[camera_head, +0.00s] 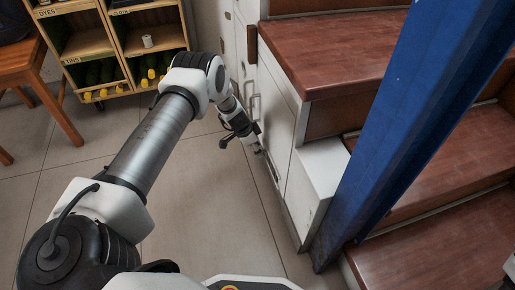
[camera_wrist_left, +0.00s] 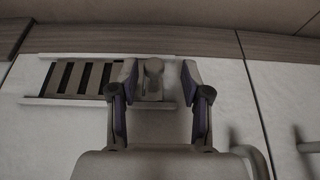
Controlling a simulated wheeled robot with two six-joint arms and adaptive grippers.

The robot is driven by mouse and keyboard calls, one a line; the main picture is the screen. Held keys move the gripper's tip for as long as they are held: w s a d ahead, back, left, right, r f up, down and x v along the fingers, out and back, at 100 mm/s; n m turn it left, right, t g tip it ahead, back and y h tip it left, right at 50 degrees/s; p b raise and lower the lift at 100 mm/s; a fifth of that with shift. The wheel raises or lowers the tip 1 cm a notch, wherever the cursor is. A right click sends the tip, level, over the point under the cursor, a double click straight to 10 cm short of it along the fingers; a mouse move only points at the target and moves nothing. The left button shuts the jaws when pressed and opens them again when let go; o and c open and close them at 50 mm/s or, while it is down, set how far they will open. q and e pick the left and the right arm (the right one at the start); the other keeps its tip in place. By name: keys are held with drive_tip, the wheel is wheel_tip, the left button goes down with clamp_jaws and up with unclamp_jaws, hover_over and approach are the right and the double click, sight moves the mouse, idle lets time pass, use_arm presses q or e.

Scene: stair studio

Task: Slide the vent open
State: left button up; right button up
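The vent (camera_wrist_left: 82,78) is in the white panel under the stairs, seen in the left wrist view. It has a row of dark slots at the left, with a pale rail above and below. A grey knob (camera_wrist_left: 153,72) stands at its right part. My left gripper (camera_wrist_left: 159,72) is open, one finger on each side of the knob. A gap shows at the right finger; the left finger is close to the knob, and I cannot tell whether it touches. In the head view my left gripper (camera_head: 252,140) is at the white panel and hides part of the vent. My right gripper is not in view.
Bar handles (camera_head: 253,104) stick out from the white panels near my gripper; one handle (camera_wrist_left: 252,158) shows low right in the wrist view. Red-brown stair treads (camera_head: 330,45) and a blue post (camera_head: 415,120) stand to the right. The tiled floor (camera_head: 215,215) is clear.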

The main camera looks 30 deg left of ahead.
use_arm(q)
drive_tip(key=v, duration=1.2)
drive_tip(key=shift+w, duration=0.1)
